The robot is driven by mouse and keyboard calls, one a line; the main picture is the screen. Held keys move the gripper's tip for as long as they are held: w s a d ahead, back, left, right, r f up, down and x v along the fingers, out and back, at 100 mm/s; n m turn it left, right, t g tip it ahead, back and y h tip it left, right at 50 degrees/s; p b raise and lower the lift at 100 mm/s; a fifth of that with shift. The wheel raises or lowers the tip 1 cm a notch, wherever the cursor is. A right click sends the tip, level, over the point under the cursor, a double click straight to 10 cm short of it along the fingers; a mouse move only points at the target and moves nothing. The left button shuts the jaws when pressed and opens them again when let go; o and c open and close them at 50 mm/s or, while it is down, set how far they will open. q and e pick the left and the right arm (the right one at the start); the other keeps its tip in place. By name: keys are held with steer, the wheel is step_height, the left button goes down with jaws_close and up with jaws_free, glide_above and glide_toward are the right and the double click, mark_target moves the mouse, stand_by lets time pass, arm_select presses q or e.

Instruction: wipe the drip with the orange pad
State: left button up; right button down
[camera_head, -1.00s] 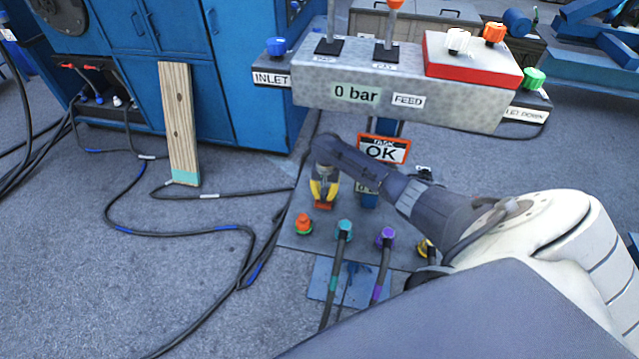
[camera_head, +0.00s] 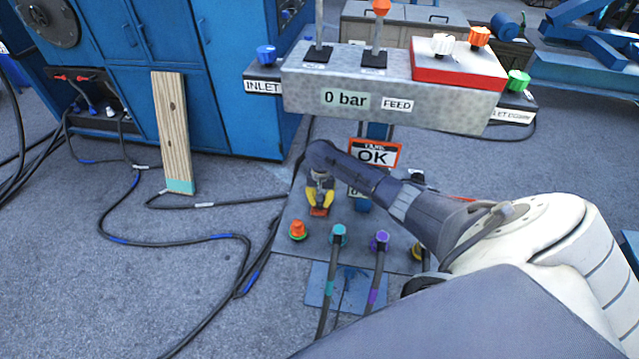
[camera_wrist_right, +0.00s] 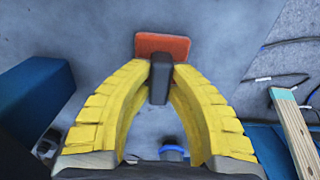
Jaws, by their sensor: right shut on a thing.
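The orange pad (camera_wrist_right: 178,46) shows flat and rectangular beyond my right fingertips in the right wrist view, with a dark upright handle (camera_wrist_right: 160,80) between the yellow fingers. My right gripper (camera_wrist_right: 158,72) is shut on this handle. In the head view the right gripper (camera_head: 319,200) points down over the grey panel, with the orange pad (camera_head: 319,211) at its tips. I cannot tell whether the pad touches the panel. I cannot make out a drip in either view. My left gripper is not in view.
The grey "0 bar" valve block (camera_head: 440,104) and the OK sign (camera_head: 374,156) are behind. A wooden plank (camera_head: 172,125) leans on the blue cabinet.

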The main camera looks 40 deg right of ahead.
steer(key=d, duration=0.1)
steer(key=w+d+r, duration=0.1)
steer(key=shift+d+r, duration=0.2)
steer(key=shift+d, duration=0.1)
steer(key=shift+w+a+f, duration=0.1)
steer(key=shift+w+a, duration=0.35)
steer(key=shift+w, duration=0.2)
steer(key=shift+w+a+f, duration=0.1)
steer(key=shift+w+a, duration=0.35)
steer(key=shift+w, duration=0.15)
steer(key=shift+w+a+f, duration=0.1)
steer(key=shift+w+a, duration=0.55)
steer(key=shift+a, duration=0.2)
steer(key=shift+w+a+f, duration=0.1)
steer(key=shift+w+a, duration=0.55)
steer(key=shift+a, duration=0.15)
steer(key=shift+r, duration=3)
steer(key=shift+r, duration=0.1)
steer(key=shift+r, duration=1.4)
